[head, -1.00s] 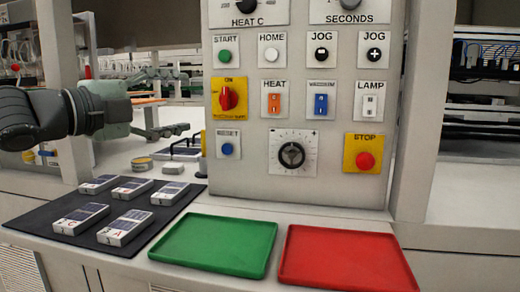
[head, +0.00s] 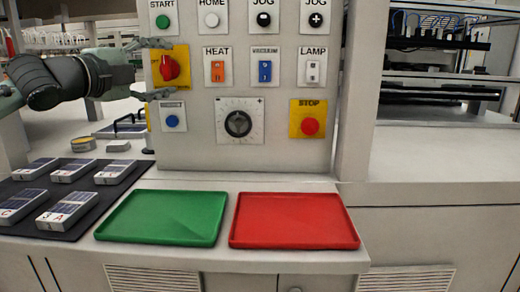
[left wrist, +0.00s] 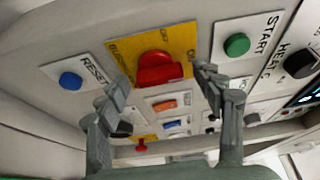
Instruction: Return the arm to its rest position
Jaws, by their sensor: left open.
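My left gripper (head: 160,68) comes in from the left at the control panel's left edge. It is open, with one finger above and one below the red rotary knob (head: 168,68) on its yellow plate. In the left wrist view, the open fingers of the gripper (left wrist: 158,82) point at the panel and the red knob (left wrist: 158,68) shows beyond the gap between them. Nothing is held. I cannot tell whether a fingertip touches the panel. My right gripper is not in view.
The panel carries a blue button (head: 172,122), a dial (head: 238,123) and a red stop button (head: 310,126). A green tray (head: 160,218) and a red tray (head: 295,222) lie empty below. A dark mat (head: 90,218) with several labelled blocks lies left. The counter at right is clear.

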